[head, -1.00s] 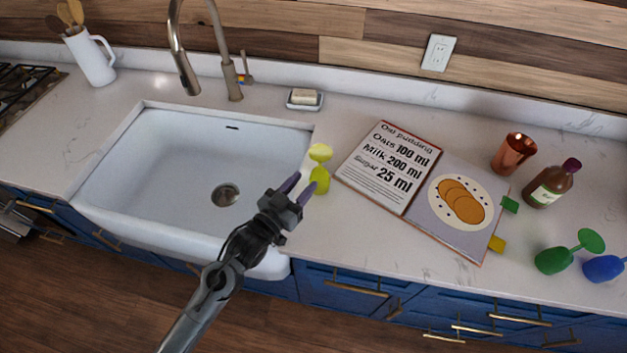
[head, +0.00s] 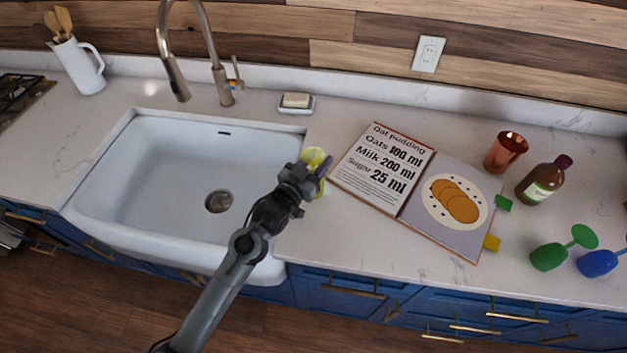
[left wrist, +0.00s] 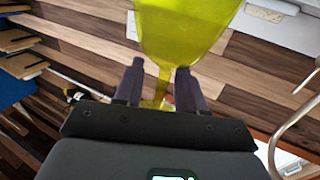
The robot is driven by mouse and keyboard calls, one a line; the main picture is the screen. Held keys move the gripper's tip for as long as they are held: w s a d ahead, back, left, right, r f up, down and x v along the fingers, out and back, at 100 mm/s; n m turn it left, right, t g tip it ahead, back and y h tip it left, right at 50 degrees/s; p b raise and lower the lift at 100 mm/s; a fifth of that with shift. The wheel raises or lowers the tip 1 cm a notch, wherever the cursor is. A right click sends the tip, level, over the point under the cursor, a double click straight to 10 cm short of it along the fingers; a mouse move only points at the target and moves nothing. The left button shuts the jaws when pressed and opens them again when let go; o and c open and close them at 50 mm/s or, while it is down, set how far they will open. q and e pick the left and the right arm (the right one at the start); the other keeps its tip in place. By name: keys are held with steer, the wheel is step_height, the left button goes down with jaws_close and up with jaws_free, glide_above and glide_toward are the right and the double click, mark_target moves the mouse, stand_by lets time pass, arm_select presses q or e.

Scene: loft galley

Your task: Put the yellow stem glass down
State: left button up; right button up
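The yellow stem glass (head: 313,155) is on the counter between the sink and the open cookbook, partly hidden by my left gripper. It appears upside down, bowl low and foot up. My left gripper (head: 314,171) is at the glass. In the left wrist view the yellow bowl (left wrist: 185,30) fills the top, and its stem runs between the fingers of my left gripper (left wrist: 160,88). The fingers stand on both sides of the stem with gaps showing, so they look open around it. My right gripper is not in view.
The white sink (head: 150,190) lies left of the glass. The cookbook (head: 385,165) lies close on its right. A soap dish (head: 296,103) is behind. A copper cup (head: 505,152), brown bottle (head: 545,182), green glass (head: 550,256) and blue glass (head: 597,263) stand farther right.

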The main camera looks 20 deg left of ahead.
arm_select(q)
steer(key=shift+c, duration=0.2)
jaws_close()
steer(key=shift+r, duration=0.15)
stand_by(0.3)
